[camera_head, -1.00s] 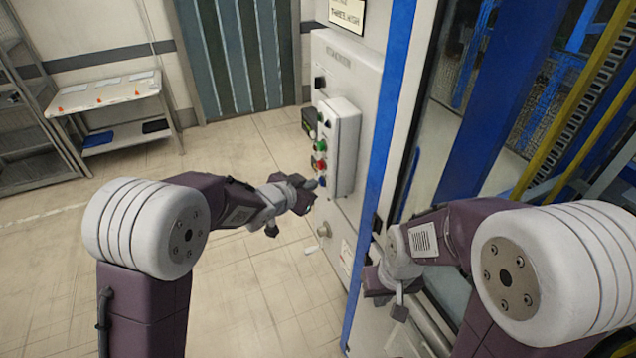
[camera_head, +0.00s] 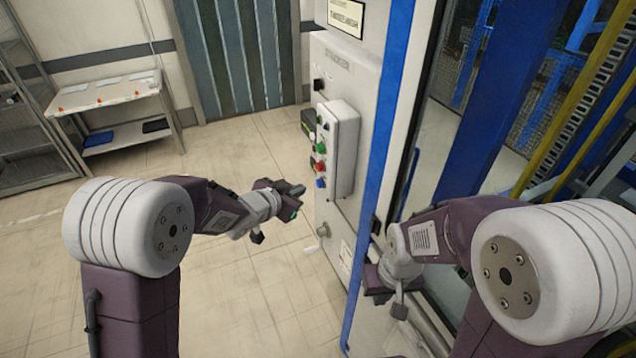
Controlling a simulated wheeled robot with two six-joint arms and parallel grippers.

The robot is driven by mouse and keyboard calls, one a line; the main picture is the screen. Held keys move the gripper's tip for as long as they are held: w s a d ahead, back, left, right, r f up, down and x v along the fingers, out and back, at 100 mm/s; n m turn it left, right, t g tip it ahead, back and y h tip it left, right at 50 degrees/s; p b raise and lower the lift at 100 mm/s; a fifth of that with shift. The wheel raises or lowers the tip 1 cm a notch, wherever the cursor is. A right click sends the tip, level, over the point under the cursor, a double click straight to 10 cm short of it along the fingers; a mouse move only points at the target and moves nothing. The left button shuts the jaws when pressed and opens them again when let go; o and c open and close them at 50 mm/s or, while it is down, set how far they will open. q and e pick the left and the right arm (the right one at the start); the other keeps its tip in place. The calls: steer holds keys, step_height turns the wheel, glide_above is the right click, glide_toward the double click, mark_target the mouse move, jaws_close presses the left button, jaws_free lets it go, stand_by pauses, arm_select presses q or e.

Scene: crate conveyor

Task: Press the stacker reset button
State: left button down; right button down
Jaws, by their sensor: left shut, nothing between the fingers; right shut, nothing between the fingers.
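A pale control box (camera_head: 343,150) is mounted on the side of a white cabinet. Its front carries a column of buttons, among them a green button (camera_head: 320,147), a red button (camera_head: 320,166) and, lowest, a blue button (camera_head: 320,183). No label is readable, so I cannot tell by name which one is the stacker reset button. My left gripper (camera_head: 294,195) is shut and empty, to the left of and slightly below the blue button, with a visible gap between them. My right gripper (camera_head: 392,291) is shut and empty, low in front of the cabinet's right part.
The white cabinet (camera_head: 340,75) has a handle (camera_head: 322,231) below the control box. A blue post (camera_head: 391,110) runs along its right edge, beside a fenced machine area. A small table (camera_head: 105,97) stands at the back left. The floor left of the cabinet is clear.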

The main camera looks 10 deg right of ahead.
arm_select(q)
steer(key=a, duration=0.1)
steer(key=s+a, duration=0.1)
steer(key=a, duration=0.1)
steer(key=shift+p, duration=0.35)
stand_by(0.5)
